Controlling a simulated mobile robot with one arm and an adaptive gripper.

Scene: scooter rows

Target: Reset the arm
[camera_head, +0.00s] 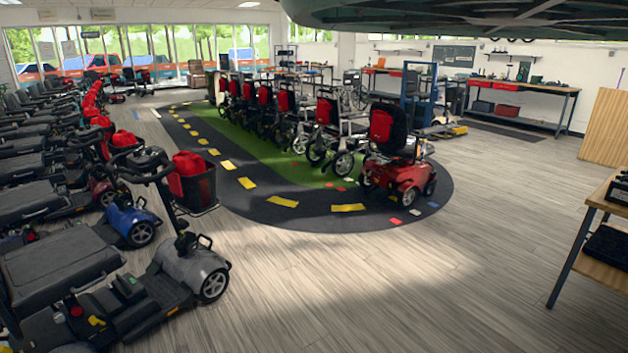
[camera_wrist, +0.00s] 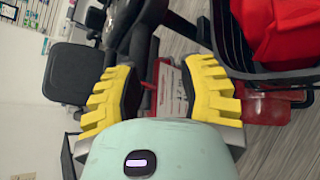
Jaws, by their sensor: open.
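My gripper (camera_wrist: 160,100) shows in the wrist view, with two yellow ridged fingers standing apart on either side of its pale green body. Nothing is held between the fingers. Beyond them are a dark scooter part, a whitish and red surface, a black basket (camera_wrist: 232,50) and a red bag (camera_wrist: 278,32) in it. The basket is close past the right finger; I cannot tell whether they touch. The wrist view is tilted. In the head view my gripper is not visible; a dark part at the top right, perhaps mine, covers that corner.
A row of mobility scooters (camera_head: 190,268) lines the left, the nearest with a red bag in its basket. Wheelchairs and a red power chair (camera_head: 400,178) stand on a dark track (camera_head: 300,216). A wooden table (camera_head: 612,200) is at the right edge. The middle floor (camera_head: 400,290) is clear.

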